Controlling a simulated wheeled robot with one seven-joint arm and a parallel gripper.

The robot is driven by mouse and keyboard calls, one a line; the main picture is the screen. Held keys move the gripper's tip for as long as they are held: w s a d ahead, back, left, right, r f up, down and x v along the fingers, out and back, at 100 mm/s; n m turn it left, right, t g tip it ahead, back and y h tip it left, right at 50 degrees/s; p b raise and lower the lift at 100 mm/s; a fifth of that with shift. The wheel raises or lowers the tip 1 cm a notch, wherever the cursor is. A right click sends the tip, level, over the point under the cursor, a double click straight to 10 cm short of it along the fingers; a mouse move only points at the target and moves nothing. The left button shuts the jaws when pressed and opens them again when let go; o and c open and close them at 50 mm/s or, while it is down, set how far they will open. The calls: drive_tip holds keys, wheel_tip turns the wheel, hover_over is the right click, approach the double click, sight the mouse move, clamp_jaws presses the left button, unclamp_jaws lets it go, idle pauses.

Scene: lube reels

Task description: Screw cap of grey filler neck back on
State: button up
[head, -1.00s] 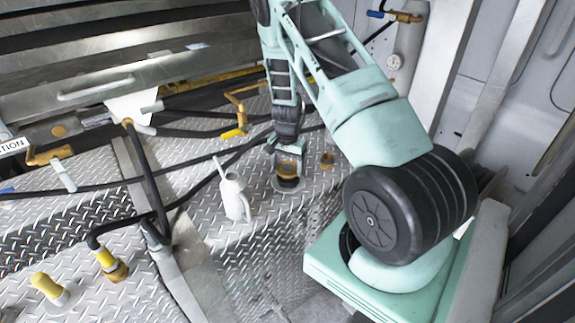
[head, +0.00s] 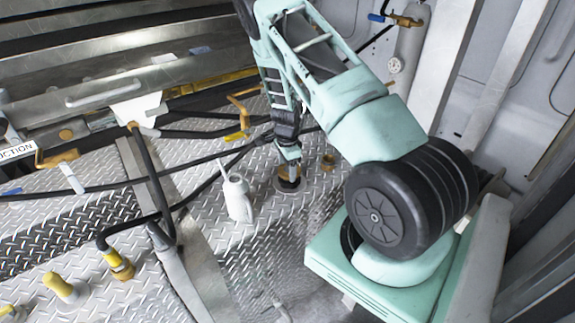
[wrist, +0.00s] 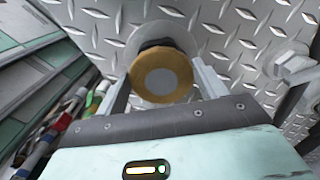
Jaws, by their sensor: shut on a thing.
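The cap is a round brass-yellow disc with a grey centre (wrist: 160,78), seen face-on in the wrist view. It sits between the two fingers of my gripper (wrist: 163,88), which is shut on it. Behind the cap are a dark collar (wrist: 155,43) and a pale round flange on the plate, the base of the filler neck. In the head view my gripper (head: 289,166) points down over the neck, whose flange (head: 281,186) shows around it. The cap is mostly hidden there by the fingers. I cannot tell how far the threads are engaged.
A white spouted oil can (head: 238,200) stands close left of the neck. A small brass fitting (head: 328,161) is just right of it. Black hoses cross the tread plate behind, with a yellow-handled valve (head: 238,125). Yellow-capped fittings (head: 62,288) stand at the front left.

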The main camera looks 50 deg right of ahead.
drive_tip(key=shift+r+m+p, duration=0.1)
drive_tip(key=shift+m+p, duration=0.3)
drive_tip(key=shift+m, duration=0.8)
drive_tip(key=o, duration=1.1)
drive_tip(key=shift+o, duration=0.5)
drive_tip(key=shift+r+p, duration=2.35)
drive_tip(key=shift+r, duration=0.55)
